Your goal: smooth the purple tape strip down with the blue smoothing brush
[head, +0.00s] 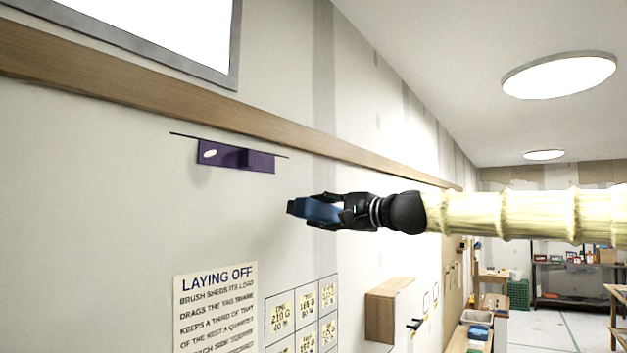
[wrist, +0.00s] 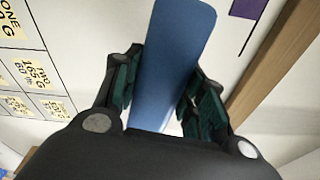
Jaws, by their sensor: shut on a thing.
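The purple tape strip (head: 250,159) is on the wall below the wooden rail, at the upper left of the head view. A pale oval mark shows at its left end, and a thin dark line runs along its top. Its corner also shows at the top right of the wrist view (wrist: 248,8). My gripper (head: 325,208) is shut on the blue smoothing brush (wrist: 172,65), which points left in the head view. The brush is below and to the right of the strip, apart from it. Whether the brush touches the wall cannot be told.
The wooden rail (head: 150,93) runs along the wall above the strip. A "LAYING OFF" poster (head: 215,312) and a grid of yellow labels (head: 303,318) are below. A wooden box (head: 388,308) juts from the wall below my arm. The wall between brush and strip is bare.

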